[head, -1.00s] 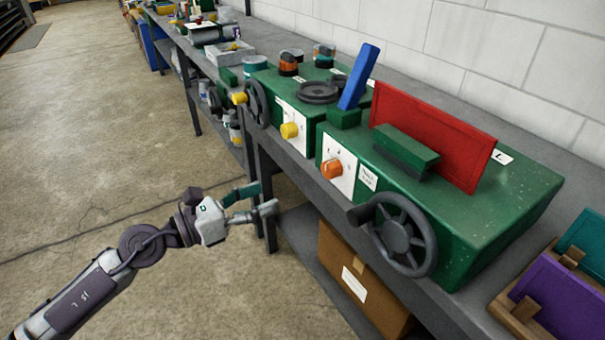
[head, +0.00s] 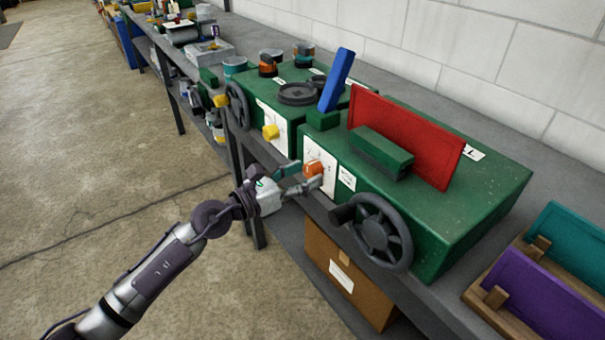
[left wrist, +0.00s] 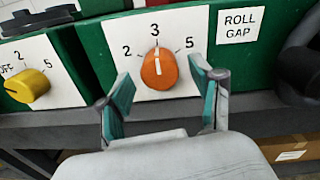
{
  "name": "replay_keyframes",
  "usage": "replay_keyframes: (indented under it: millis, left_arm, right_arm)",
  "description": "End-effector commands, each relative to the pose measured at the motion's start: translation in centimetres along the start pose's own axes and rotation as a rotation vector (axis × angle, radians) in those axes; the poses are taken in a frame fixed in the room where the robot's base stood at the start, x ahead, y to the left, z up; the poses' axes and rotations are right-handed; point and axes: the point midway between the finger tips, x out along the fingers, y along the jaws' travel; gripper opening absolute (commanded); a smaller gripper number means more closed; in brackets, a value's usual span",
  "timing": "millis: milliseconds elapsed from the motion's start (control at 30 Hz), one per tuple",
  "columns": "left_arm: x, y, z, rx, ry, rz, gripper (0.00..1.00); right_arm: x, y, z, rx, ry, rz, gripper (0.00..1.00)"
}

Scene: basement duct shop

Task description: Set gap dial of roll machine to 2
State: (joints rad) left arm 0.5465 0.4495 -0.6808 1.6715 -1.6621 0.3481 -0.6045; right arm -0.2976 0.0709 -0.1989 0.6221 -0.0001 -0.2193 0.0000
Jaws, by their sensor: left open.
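The orange gap dial (left wrist: 159,68) sits on a white plate marked 2, 3 and 5, beside a "ROLL GAP" label (left wrist: 240,25). Its white pointer line points up at 3. In the head view the dial (head: 314,168) is on the front of the green roll machine (head: 450,205). My left gripper (left wrist: 163,92) is open, with its teal-padded fingers to the left and right of the dial in the wrist view. In the head view the left gripper (head: 304,178) is right in front of the dial. I cannot tell whether the fingers touch it. My right gripper is not in view.
A yellow dial (left wrist: 28,86) on a neighbouring green machine is to the left. A dark handwheel (head: 381,232) with a crank handle juts out right of the orange dial. A cardboard box (head: 345,278) is on the shelf below. The floor at left is clear.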

Motion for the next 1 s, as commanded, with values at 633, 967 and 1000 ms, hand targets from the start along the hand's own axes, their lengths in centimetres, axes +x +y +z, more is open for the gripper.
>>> replay_keyframes:
  millis: [633, 967, 1000]
  left_arm:
    - [0.0, 0.0, 0.0, -0.002, 0.000, 0.000, 0.05]
    - [0.0, -0.1, 0.3, -0.087, 0.002, 0.001, 0.05]
    - [0.0, -0.1, 0.3, -0.111, 0.002, 0.001, 0.05]
  right_arm:
    - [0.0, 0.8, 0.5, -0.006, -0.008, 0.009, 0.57]
    - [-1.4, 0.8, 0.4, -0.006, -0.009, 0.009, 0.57]
    - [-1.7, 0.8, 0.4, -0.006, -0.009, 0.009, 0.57]
